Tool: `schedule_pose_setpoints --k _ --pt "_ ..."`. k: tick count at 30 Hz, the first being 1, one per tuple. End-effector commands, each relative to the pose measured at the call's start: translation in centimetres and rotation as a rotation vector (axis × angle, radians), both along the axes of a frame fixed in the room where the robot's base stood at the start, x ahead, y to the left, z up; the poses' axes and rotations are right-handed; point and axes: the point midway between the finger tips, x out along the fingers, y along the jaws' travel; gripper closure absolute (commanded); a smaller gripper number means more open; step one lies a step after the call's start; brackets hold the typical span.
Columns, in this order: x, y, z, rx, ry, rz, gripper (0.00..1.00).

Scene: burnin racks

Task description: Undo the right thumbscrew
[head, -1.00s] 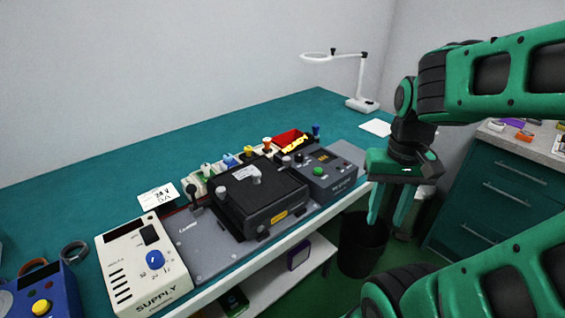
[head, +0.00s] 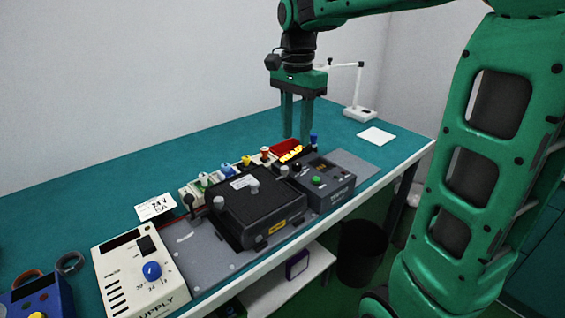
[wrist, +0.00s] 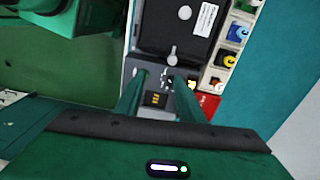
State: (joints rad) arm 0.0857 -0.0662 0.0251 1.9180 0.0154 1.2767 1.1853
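The black fixture (head: 262,215) sits on a grey plate on the bench, with pale grey thumbscrews on its lid. The right thumbscrew (head: 285,171) is at the lid's right end; another knob (head: 254,187) stands near the lid's middle. In the wrist view the right thumbscrew (wrist: 173,55) shows just beyond my fingertips, nearer the right-hand finger. The gripper (wrist: 160,76) is apart from the thumbscrew.
A dark control box (head: 330,187) with a green button stands right of the fixture. Behind are a row of coloured knobs (head: 228,170) and a red bin (head: 286,146). A white supply unit (head: 135,270) stands left. A lamp (head: 358,112) stands at the back right.

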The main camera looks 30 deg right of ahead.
Motion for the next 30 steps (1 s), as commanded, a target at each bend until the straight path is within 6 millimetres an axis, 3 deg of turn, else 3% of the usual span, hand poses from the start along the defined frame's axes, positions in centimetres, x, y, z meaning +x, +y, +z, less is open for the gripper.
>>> schedule_pose_setpoints --k 3,8,24,30 --pt "1.9 1.4 0.5 0.005 0.0 -0.053 0.65" --pt "2.4 1.9 0.3 0.007 0.001 -0.078 0.65" --pt "2.3 1.8 -8.1 0.007 0.003 -0.077 0.65" --pt "2.3 1.8 -9.7 0.007 0.001 -0.077 0.65"
